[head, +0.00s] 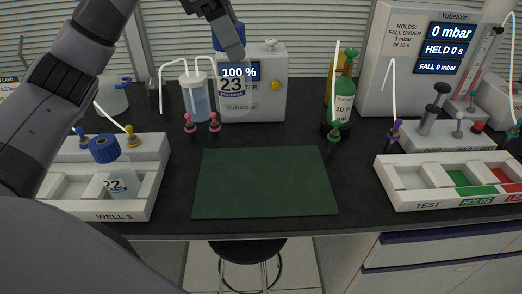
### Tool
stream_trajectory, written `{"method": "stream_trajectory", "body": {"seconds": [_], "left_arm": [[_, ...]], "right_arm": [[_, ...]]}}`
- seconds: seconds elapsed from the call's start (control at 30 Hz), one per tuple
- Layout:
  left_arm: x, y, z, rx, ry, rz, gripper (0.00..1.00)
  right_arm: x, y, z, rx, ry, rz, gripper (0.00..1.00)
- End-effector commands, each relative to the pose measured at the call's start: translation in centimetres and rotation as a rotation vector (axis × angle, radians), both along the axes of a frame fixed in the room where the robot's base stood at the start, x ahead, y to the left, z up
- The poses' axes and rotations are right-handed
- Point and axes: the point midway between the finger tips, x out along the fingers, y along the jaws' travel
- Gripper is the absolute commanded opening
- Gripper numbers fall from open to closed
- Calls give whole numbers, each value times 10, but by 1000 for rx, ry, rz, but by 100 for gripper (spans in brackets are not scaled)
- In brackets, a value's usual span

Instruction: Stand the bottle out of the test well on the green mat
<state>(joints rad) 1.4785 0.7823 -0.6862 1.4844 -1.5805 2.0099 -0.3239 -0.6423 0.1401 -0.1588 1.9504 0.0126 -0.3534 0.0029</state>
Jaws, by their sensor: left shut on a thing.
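My left gripper (232,48) is shut on a clear bottle (232,88) with a blue cap and a label reading 23. It holds the bottle upright in the air, in front of the 100 % display box at the back. The green mat (265,182) lies bare on the dark bench, nearer than the bottle. The test well (409,178) is an empty compartment in the white tray marked TEST at the right. My right gripper is not in view.
A white WELL 3 block (125,214) at the left holds a blue-capped bottle (118,179) labelled 22. A green gas cylinder (342,100) and coloured clamps stand behind the mat. The TEST tray (437,205) has green and red compartments. A stool (247,250) is below the bench's front edge.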

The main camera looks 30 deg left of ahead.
Motion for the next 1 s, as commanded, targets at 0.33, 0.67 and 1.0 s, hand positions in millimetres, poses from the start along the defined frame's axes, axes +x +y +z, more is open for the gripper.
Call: {"method": "stream_trajectory", "body": {"seconds": [0.33, 0.67, 1.0], "left_arm": [[-1, 0, -74, 1, 6, -1, 2], [-1, 0, -141, 0, 2, -1, 2], [-1, 0, -173, 1, 3, 0, 2]], "right_arm": [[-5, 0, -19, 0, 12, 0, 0], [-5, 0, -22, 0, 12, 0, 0], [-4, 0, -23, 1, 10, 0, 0]]}}
